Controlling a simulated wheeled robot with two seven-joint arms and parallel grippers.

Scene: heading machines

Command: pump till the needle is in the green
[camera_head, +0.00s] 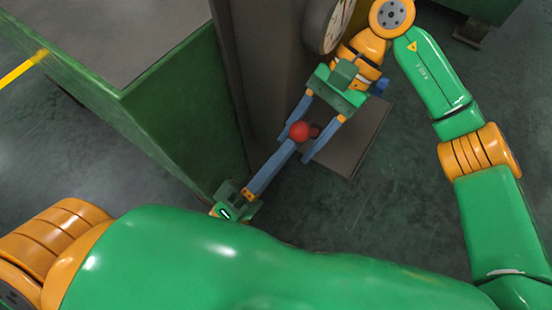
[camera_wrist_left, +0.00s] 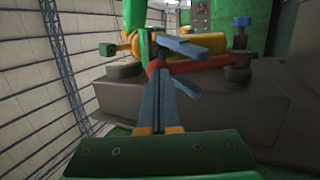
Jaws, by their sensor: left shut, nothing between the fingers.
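The red knob (camera_head: 299,131) of the pump lever sits below the gauge. In the left wrist view the red lever (camera_wrist_left: 205,64) runs right from its knob. My right gripper (camera_head: 293,149) is open, its two blue fingers apart on either side of the knob. My left gripper (camera_head: 291,146) is shut and empty, its fingertips close to the knob; I cannot tell whether they touch. Its closed fingers show in the left wrist view (camera_wrist_left: 158,82). The round gauge (camera_head: 331,24) is seen edge-on and cut by the top edge; its needle and green zone cannot be read.
A green cabinet with a grey top (camera_head: 110,30) fills the upper left. A blue-topped post (camera_wrist_left: 241,45) rises near the lever. Open floor lies lower right of the base plate.

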